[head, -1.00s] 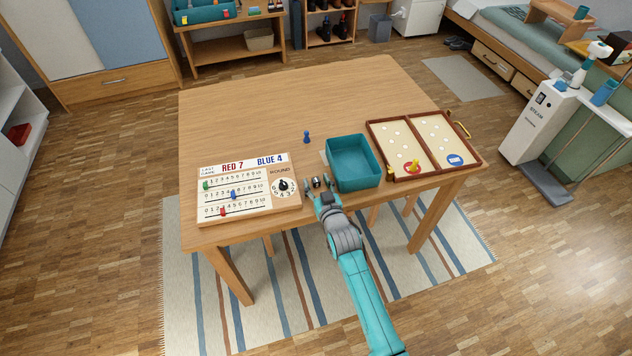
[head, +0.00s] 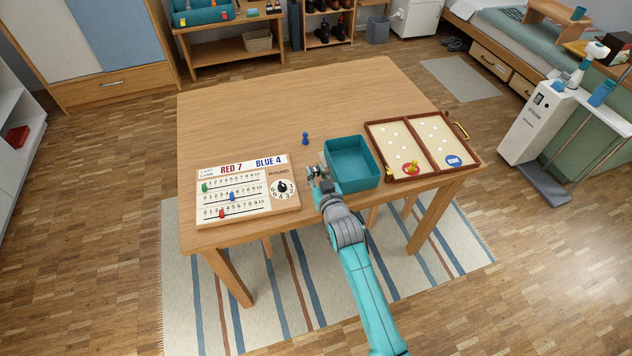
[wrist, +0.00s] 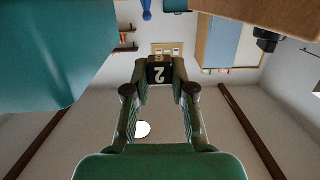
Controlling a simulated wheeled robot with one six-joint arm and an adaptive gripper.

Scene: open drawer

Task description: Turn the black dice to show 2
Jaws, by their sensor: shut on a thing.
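The black dice (wrist: 160,74) is between my fingertips in the wrist view. One face toward the camera carries a large white 2. A second face beside it carries another white digit, seen at a slant and too small to read surely. My gripper (head: 315,172) is shut on the dice, and its two fingers also show in the wrist view (wrist: 160,80). In the head view it is over the table's front part, between the scoreboard and the teal box. The dice is hard to make out there.
The wooden table (head: 260,110) holds a scoreboard (head: 245,210) with a round dial left of my gripper. A teal open box (head: 352,182) stands close on the right, and a framed game board (head: 425,172) beyond it. A blue pawn (head: 305,138) stands behind. The table's back is clear.

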